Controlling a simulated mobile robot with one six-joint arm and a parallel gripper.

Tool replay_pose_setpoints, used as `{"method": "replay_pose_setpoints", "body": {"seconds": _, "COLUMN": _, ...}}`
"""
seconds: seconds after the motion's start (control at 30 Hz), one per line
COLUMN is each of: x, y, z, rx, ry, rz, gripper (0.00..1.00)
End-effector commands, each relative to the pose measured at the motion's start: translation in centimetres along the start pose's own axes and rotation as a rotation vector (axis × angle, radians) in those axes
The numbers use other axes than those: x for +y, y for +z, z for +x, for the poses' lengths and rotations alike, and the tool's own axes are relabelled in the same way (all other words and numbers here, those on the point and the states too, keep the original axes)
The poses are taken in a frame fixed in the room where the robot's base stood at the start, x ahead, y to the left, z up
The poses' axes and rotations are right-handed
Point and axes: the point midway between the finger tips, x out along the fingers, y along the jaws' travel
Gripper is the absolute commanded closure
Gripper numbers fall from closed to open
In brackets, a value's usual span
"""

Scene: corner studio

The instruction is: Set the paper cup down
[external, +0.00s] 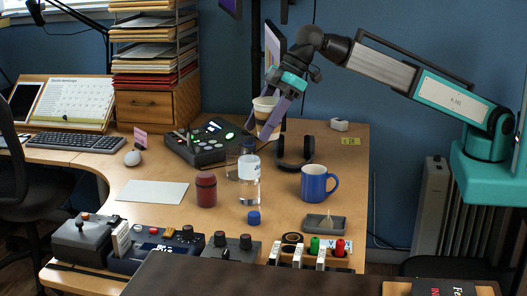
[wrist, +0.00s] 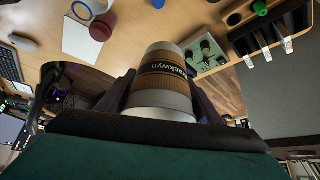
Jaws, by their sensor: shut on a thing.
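The paper cup (external: 266,104), white with a brown sleeve, is between the purple fingers of my gripper (external: 264,122) over the back part of the desk (external: 335,142) in the external view. In the wrist view the cup (wrist: 160,98) fills the space between the two fingers of my gripper (wrist: 162,90), and lettering shows on its sleeve. My gripper is shut on the cup. A finger covers part of the cup in the external view. I cannot tell for certain how far its base is from the desk.
Black headphones (external: 295,166), a clear bottle (external: 249,178) and a control console (external: 210,141) are near the cup. A blue mug (external: 318,184), a dark red jar (external: 206,190) and a grey tray (external: 324,224) stand further forward. The desk right of the headphones has bare room.

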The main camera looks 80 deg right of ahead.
Motion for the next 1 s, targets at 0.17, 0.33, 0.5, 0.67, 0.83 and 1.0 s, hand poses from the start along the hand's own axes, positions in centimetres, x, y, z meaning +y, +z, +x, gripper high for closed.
{"method": "replay_pose_setpoints", "body": {"seconds": 0.17, "x": 0.0, "y": 1.7, "z": 2.3, "rx": -0.002, "ry": 0.000, "rz": 0.001, "gripper": 0.61}}
{"method": "replay_pose_setpoints", "body": {"seconds": 0.33, "x": 0.0, "y": 3.5, "z": 5.1, "rx": -0.002, "ry": 0.000, "rz": 0.001, "gripper": 0.61}}
{"method": "replay_pose_setpoints", "body": {"seconds": 0.5, "x": 0.0, "y": 5.8, "z": 8.5, "rx": -0.003, "ry": 0.000, "rz": 0.002, "gripper": 0.61}}
{"method": "replay_pose_setpoints", "body": {"seconds": 0.67, "x": 0.0, "y": 7.8, "z": 11.8, "rx": -0.003, "ry": 0.000, "rz": 0.002, "gripper": 0.61}}
{"method": "replay_pose_setpoints", "body": {"seconds": 0.83, "x": 0.0, "y": 9.6, "z": 14.7, "rx": -0.001, "ry": 0.001, "rz": 0.002, "gripper": 0.61}}
{"method": "replay_pose_setpoints", "body": {"seconds": 1.0, "x": 0.0, "y": 10.7, "z": 16.6, "rx": 0.000, "ry": 0.001, "rz": 0.002, "gripper": 0.61}}
